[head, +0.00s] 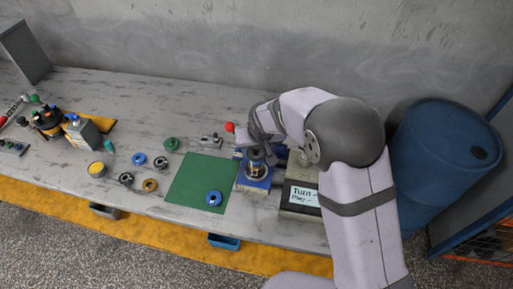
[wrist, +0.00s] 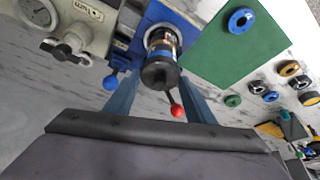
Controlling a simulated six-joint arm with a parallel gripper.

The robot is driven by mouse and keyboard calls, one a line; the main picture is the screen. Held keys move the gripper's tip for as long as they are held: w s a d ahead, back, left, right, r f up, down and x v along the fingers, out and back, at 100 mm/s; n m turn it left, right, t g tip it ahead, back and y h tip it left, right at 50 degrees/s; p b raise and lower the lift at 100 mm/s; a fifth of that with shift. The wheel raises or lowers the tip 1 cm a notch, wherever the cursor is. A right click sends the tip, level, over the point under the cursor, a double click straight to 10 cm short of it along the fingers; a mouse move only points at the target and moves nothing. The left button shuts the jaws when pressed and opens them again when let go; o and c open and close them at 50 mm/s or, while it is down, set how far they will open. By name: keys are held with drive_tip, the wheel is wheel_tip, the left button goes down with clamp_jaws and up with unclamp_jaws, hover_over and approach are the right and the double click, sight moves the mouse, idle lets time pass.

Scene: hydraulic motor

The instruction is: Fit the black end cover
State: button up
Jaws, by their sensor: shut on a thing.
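The black end cover (wrist: 160,74) is round and dark, and shows between the two fingers of my gripper (wrist: 160,66) in the wrist view. My gripper (head: 257,150) is shut on it. The cover is in line with the motor body (wrist: 162,42), a cylinder with metal and coloured bands; whether it is seated or just above is unclear. The motor body stands upright in a blue fixture (head: 254,185), directly under my gripper in the head view. My wrist and fingers partly hide the cover and the motor's top in the head view.
A green mat (head: 195,180) with a blue ring (head: 214,198) lies left of the fixture. A grey unit with a sign (head: 303,196) stands close on the right. A red-knobbed lever (head: 229,127) rises behind. Several loose rings lie farther left.

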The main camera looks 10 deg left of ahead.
drive_tip(key=shift+f+b, duration=0.45)
idle(0.7)
drive_tip(key=o, duration=1.8)
drive_tip(key=shift+c, duration=0.2)
drive_tip(key=shift+r, duration=0.15)
drive_tip(key=shift+r+p, duration=1.7)
drive_tip(key=shift+r, duration=0.6)
